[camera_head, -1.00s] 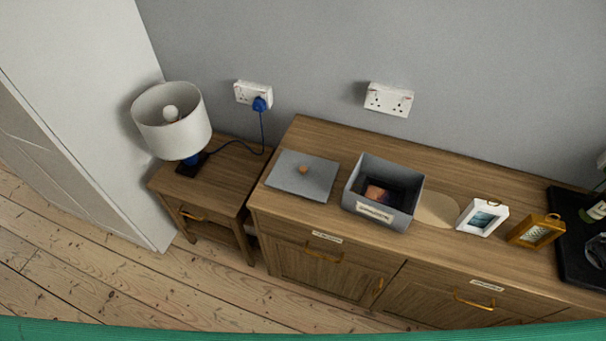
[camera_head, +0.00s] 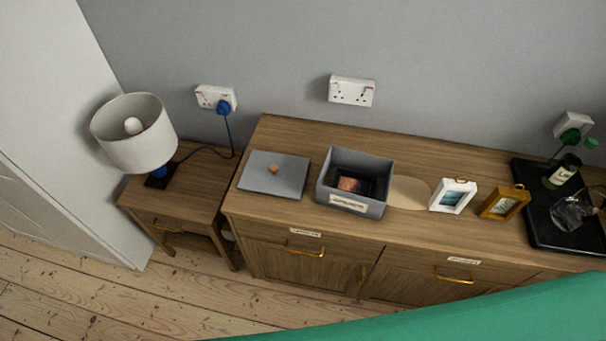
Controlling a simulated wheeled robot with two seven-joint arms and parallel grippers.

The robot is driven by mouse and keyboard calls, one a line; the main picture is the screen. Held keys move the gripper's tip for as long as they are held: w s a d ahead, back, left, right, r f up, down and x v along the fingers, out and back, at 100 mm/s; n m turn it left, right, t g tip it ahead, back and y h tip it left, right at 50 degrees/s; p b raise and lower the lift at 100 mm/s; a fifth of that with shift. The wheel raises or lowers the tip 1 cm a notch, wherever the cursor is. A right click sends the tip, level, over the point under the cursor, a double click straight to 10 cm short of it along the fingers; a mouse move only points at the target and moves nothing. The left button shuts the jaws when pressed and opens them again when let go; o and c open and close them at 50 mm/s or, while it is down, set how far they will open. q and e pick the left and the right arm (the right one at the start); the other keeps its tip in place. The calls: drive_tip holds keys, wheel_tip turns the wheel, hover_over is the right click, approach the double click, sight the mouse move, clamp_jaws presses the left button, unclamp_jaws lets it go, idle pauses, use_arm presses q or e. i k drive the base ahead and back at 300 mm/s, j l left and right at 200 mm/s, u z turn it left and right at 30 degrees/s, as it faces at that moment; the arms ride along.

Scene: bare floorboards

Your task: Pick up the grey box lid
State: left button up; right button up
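The grey box lid (camera_head: 290,180) lies flat on the left part of the wooden sideboard top. It is a flat square with a small round copper-brown knob (camera_head: 273,168) on it. The open grey box (camera_head: 356,207) stands just to its right, apart from it, with a label on its front. A dark item with a colourful picture (camera_head: 350,184) lies inside the box. Neither of my grippers shows in the head view.
A side table (camera_head: 196,193) with a white lamp (camera_head: 134,131) stands left of the sideboard (camera_head: 335,228). Right of the box are a white frame (camera_head: 453,196), a gold frame (camera_head: 503,203) and a black tray (camera_head: 548,235) with a bottle. A green surface (camera_head: 480,318) fills the lower right. Bare floorboards show at lower left.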

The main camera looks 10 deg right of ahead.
sight(274, 171)
drive_tip(key=i+j, duration=0.15)
drive_tip(key=j, duration=0.15)
drive_tip(key=i+j, duration=0.1)
drive_tip(key=j, duration=0.2)
drive_tip(key=i+j, duration=0.15)
drive_tip(key=j, duration=0.15)
drive_tip(key=i+j+z, duration=0.1)
drive_tip(key=j+z, duration=0.25)
drive_tip(key=i+j+z, duration=0.1)
drive_tip(key=j+z, duration=0.55)
